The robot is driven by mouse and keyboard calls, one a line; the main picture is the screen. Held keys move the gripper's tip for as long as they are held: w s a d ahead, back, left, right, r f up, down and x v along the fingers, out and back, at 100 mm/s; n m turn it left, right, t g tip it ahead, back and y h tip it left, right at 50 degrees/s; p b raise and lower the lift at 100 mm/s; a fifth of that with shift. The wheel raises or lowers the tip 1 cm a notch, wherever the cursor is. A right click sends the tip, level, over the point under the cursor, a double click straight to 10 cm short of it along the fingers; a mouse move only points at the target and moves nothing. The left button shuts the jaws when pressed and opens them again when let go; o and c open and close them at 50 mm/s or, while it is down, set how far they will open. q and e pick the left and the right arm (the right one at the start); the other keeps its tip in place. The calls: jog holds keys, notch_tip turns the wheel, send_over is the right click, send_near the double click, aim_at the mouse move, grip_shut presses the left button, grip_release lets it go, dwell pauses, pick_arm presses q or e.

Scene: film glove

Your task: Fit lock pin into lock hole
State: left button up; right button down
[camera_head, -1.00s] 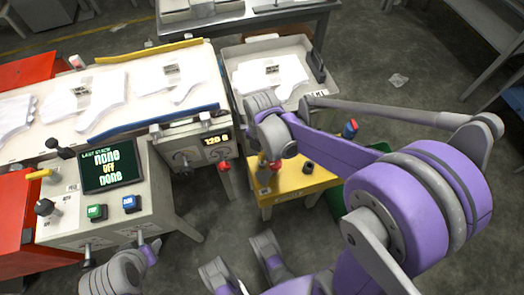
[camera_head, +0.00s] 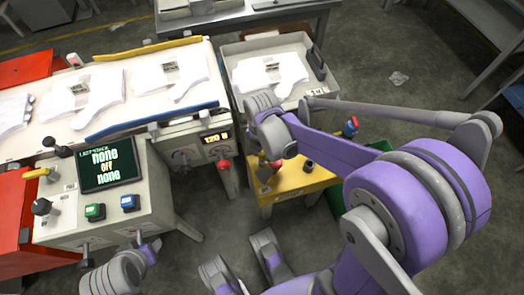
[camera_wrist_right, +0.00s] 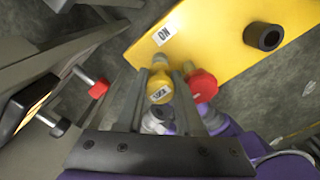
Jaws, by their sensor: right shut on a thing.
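My right gripper (camera_wrist_right: 162,108) is shut on a yellow knob (camera_wrist_right: 160,87) labelled "LOCK", which appears to be the head of the lock pin. A raised dark ring with a hole (camera_wrist_right: 265,38), which looks like the lock hole, stands on a yellow plate (camera_wrist_right: 215,30), apart from the knob. In the head view this ring (camera_head: 308,166) sits on the yellow stand (camera_head: 290,185), to the right of my right gripper (camera_head: 264,178). Of my left arm only grey and purple parts show at bottom left; its fingers do not show.
A red knob (camera_wrist_right: 202,85) is close beside the yellow one. A white label (camera_wrist_right: 164,36) is on the plate. The control box with a screen (camera_head: 108,164) and the belt with white gloves (camera_head: 185,78) stand left. A glove tray (camera_head: 240,50) is behind the stand.

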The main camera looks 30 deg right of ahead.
jog(key=shift+f, duration=0.45)
jog(key=shift+c, duration=2.4)
grip_release()
notch_tip(320, 180, up, 10)
jog(key=shift+f+p, duration=0.2)
jog(key=shift+p, duration=1)
jog(key=shift+r, duration=0.65)
